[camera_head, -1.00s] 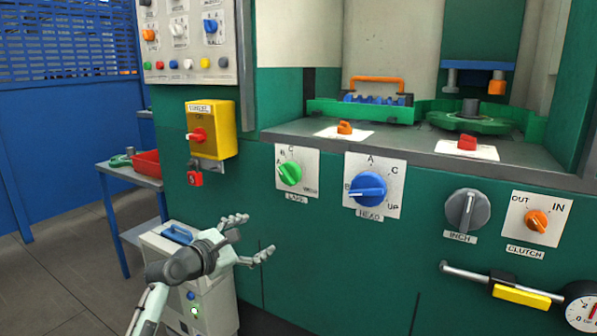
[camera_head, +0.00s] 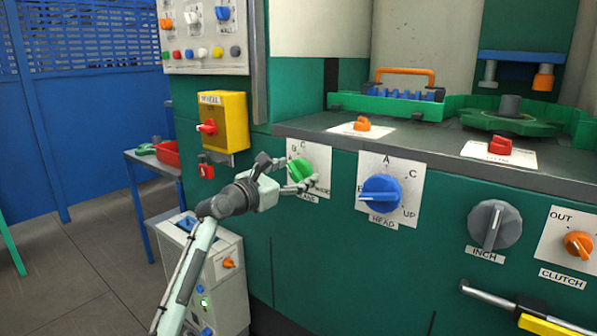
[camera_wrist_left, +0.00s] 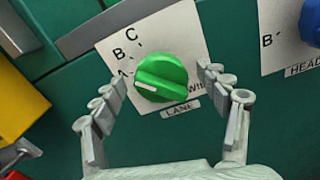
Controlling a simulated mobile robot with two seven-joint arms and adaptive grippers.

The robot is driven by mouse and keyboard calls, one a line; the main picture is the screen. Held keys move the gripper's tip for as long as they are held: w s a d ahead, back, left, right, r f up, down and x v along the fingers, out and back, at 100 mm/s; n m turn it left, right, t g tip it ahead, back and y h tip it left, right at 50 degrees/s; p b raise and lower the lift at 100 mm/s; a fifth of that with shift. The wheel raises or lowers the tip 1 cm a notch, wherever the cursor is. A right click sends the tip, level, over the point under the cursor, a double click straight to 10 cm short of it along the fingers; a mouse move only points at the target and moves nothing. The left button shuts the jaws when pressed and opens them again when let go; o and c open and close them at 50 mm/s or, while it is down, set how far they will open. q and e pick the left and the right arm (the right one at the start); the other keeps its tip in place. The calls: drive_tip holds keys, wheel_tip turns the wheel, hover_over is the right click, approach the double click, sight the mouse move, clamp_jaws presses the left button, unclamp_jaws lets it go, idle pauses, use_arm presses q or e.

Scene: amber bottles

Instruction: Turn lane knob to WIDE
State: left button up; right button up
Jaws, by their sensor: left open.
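The green lane knob (camera_head: 301,171) sits on a white plate on the green machine front, with the LANE label below it. It also shows in the left wrist view (camera_wrist_left: 165,70), with A, B and C at its upper left and WIDE at its lower right, partly covered by a finger. Its white mark is at its left edge, near and a little below A. My left gripper (camera_head: 286,174) is open in front of the knob; in the left wrist view (camera_wrist_left: 165,90) its fingers stand on either side with visible gaps. My right gripper is not in view.
The blue HEAD knob (camera_head: 381,194) is right of the lane plate, with the grey INCH knob (camera_head: 494,224) farther right. A yellow switch box (camera_head: 222,121) with a red knob is at upper left. A machine ledge (camera_head: 430,142) juts out above the knobs.

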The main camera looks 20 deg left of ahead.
use_arm(q)
drive_tip(key=shift+w+d, duration=0.25)
drive_tip(key=shift+w, duration=0.35)
drive_tip(key=c, duration=1.2)
drive_tip(key=shift+o, duration=0.2)
